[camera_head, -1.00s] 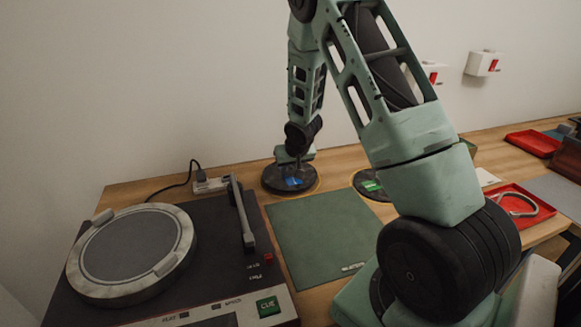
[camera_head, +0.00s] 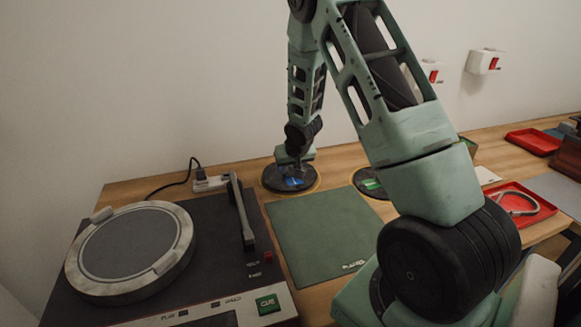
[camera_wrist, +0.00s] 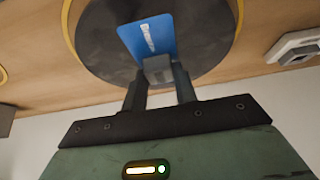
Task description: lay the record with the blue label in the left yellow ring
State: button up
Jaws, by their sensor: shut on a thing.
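The black record with the blue label (camera_head: 276,181) is at the back of the table, beyond the green mat. The left yellow ring (camera_head: 318,183) shows as a thin rim along the record's edge. In the wrist view the record (camera_wrist: 100,45) lies over the ring's area, with the ring (camera_wrist: 68,25) showing along its left edge. I cannot tell whether the record rests flat or sits slightly above the table. My gripper (camera_wrist: 158,85) is shut on the small grey piece at the record's centre, over the blue label (camera_wrist: 150,37).
A record with a green label (camera_head: 369,184) lies to the right, partly behind my arm. A turntable (camera_head: 130,250) fills the front left. A green mat (camera_head: 322,230) lies between. A power strip (camera_head: 210,184) with a cable is left of the record. Red trays (camera_head: 532,140) stand at right.

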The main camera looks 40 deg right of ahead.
jog(key=shift+f, duration=0.35)
dwell(0.5)
jog(key=o, duration=1.1)
jog(key=w+d+r+p+v, duration=0.1)
jog(key=p+v, duration=0.6)
jog(key=v, duration=1.5)
jog(key=shift+w+r+p, duration=0.35)
jog(key=shift+w+r, duration=0.15)
jog(key=shift+w, duration=0.05)
